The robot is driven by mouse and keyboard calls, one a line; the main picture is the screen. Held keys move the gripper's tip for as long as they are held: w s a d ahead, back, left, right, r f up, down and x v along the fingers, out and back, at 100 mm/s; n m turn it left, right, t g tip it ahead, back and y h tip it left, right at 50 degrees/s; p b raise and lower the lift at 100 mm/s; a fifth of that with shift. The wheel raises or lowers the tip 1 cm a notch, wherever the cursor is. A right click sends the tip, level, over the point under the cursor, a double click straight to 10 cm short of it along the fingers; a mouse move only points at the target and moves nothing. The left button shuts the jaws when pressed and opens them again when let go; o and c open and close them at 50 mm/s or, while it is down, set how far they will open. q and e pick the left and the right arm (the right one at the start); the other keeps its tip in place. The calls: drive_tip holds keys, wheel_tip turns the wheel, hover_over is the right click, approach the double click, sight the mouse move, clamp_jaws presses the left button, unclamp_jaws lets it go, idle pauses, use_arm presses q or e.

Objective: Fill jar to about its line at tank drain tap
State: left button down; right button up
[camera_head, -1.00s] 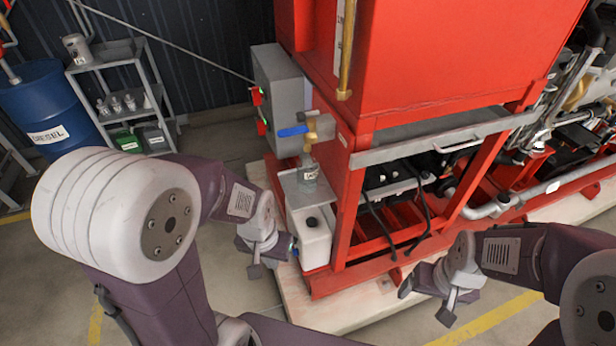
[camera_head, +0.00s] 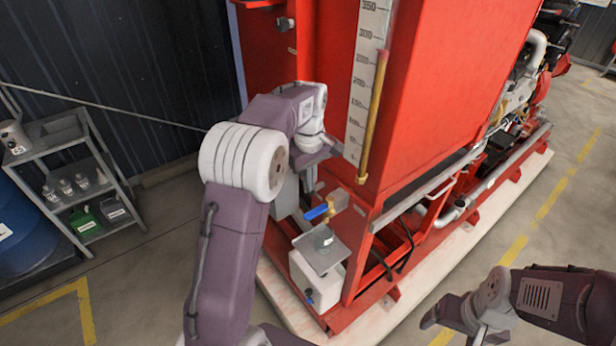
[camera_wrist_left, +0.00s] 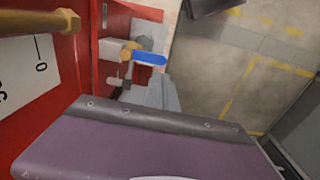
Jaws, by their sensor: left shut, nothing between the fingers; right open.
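The tank drain tap (camera_head: 329,203) is brass with a blue lever (camera_head: 317,212) sticking out to the left, low on the red tank. The lever also shows in the wrist view (camera_wrist_left: 149,58). A small jar (camera_head: 323,238) with a pale label stands on a grey shelf plate (camera_head: 322,260) below the tap; its line and contents are too small to tell. My left gripper (camera_head: 322,152) is shut and empty, raised beside the tank above the tap, partly hidden by its wrist. My right gripper (camera_head: 455,330) is open and empty at the lower right, away from the pump.
The tank's white scale (camera_head: 362,85) and brass tube (camera_head: 373,120) are close to my left gripper. A white container (camera_head: 318,285) is under the shelf plate. A grey rack (camera_head: 75,180) with bottles and a blue drum (camera_head: 25,235) stand left.

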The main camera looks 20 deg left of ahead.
sight(309, 216)
use_arm(q)
drive_tip(key=f+p, duration=0.2)
drive_tip(key=f, duration=0.1)
drive_tip(key=f+p, duration=0.2)
drive_tip(key=f, duration=0.2)
drive_tip(key=f+p, duration=0.3)
drive_tip(key=f, duration=0.1)
drive_tip(key=shift+w+a+f, duration=0.1)
drive_tip(key=shift+w, duration=0.3)
drive_tip(key=shift+f, duration=0.15)
use_arm(e)
wheel_tip(309, 216, up, 9)
drive_tip(key=shift+d, duration=0.4)
